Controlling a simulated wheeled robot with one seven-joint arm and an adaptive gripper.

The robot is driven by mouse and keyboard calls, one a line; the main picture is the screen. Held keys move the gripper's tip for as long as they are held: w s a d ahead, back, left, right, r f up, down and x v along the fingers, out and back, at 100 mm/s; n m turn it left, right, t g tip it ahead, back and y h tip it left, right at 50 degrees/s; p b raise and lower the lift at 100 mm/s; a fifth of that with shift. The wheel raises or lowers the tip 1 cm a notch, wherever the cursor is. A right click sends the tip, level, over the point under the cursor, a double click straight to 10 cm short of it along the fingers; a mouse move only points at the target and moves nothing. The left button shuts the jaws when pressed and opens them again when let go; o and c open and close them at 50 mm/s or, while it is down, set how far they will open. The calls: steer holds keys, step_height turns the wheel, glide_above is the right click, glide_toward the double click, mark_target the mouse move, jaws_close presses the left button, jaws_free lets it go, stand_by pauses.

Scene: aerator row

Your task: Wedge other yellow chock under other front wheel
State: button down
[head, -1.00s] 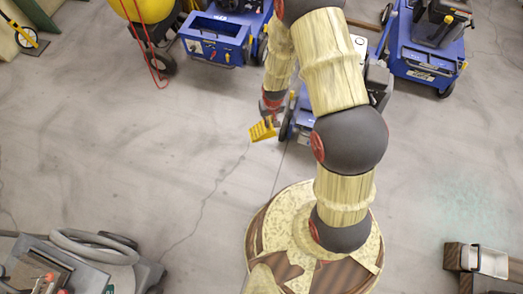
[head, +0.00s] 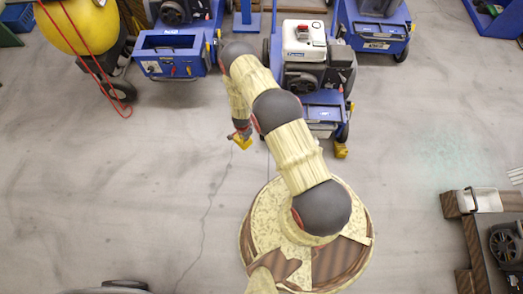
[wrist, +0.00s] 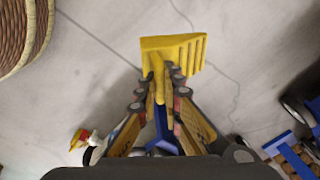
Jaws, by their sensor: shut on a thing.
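My gripper (head: 239,136) is shut on a yellow chock (head: 244,142), left of the middle blue aerator (head: 322,108). In the wrist view the ribbed wedge (wrist: 172,45) sticks out beyond my fingertips (wrist: 160,88), with bare floor around it. Another yellow chock (head: 340,151) sits on the floor at the aerator's right front wheel (head: 343,133). My arm covers the aerator's left front side in the head view, so that wheel is hidden there. In the wrist view a dark wheel (wrist: 299,110) shows at the right edge, apart from the held chock.
A blue machine (head: 172,58) and a yellow tank (head: 75,25) with a red hose stand at the back left. Another blue machine (head: 375,35) stands at the back right. The floor left of my arm is clear.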

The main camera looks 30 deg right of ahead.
steer(key=s+d+f+m+h+b, duration=0.1)
steer(key=s+d+f+m, duration=0.3)
steer(key=f, duration=0.6)
steer(key=s+d+f+m, duration=0.1)
steer(key=s+f+m, duration=0.4)
steer(key=f, duration=0.4)
steer(key=w+d+f+b, duration=0.5)
steer(key=w+f+b, duration=0.1)
steer(key=w+b, duration=0.2)
steer(key=shift+d+g, duration=0.25)
steer(key=shift+g, duration=0.15)
steer(key=shift+w, duration=0.15)
steer(key=c, duration=1.9)
jaws_free()
